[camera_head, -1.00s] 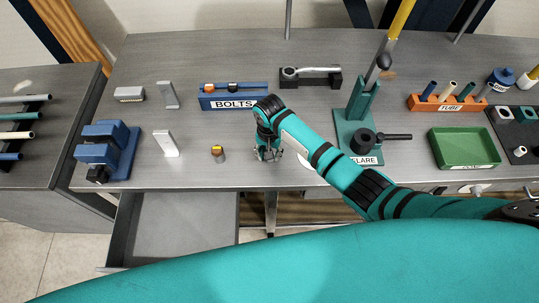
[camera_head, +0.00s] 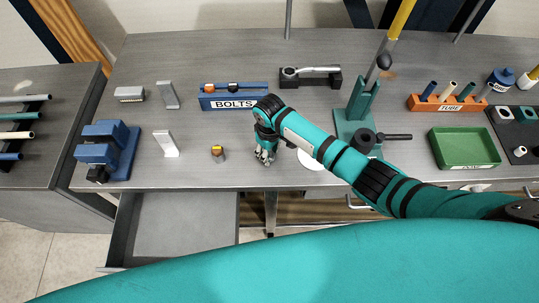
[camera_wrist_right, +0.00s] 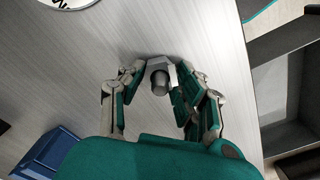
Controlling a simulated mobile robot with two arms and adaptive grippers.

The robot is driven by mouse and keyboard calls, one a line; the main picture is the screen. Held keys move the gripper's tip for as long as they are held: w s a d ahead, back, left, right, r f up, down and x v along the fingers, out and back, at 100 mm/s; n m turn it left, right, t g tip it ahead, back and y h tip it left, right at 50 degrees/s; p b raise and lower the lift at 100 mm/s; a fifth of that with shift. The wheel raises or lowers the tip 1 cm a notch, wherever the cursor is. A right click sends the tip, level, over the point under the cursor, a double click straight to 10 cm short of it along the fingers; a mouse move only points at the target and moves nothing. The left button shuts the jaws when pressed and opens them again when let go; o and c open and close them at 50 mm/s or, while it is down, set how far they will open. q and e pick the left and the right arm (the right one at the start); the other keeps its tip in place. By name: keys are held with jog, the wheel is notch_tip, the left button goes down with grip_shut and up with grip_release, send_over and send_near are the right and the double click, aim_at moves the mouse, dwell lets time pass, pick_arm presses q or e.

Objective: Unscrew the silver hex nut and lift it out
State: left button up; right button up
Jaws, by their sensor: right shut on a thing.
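The silver hex nut (camera_wrist_right: 169,70) is between the fingers of my right gripper (camera_wrist_right: 155,80) in the right wrist view, with a grey round shaft (camera_wrist_right: 160,86) at its middle. The fingers stand on both sides of it and are shut on it. In the head view my right gripper (camera_head: 265,156) is low over the table, near its front edge. There the nut is too small and hidden by the fingers to make out. I cannot tell whether the nut is still on its thread. My left gripper is in neither view.
The blue BOLTS rack (camera_head: 233,103) stands behind. An open drawer (camera_head: 180,224) juts out at front left.

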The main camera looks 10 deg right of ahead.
dwell(0.3)
jog(key=n, duration=0.6)
jog(key=shift+n, duration=0.3)
jog(key=n, duration=0.5)
jog(key=shift+n, duration=0.4)
jog(key=o, duration=1)
jog(key=shift+c, duration=0.2)
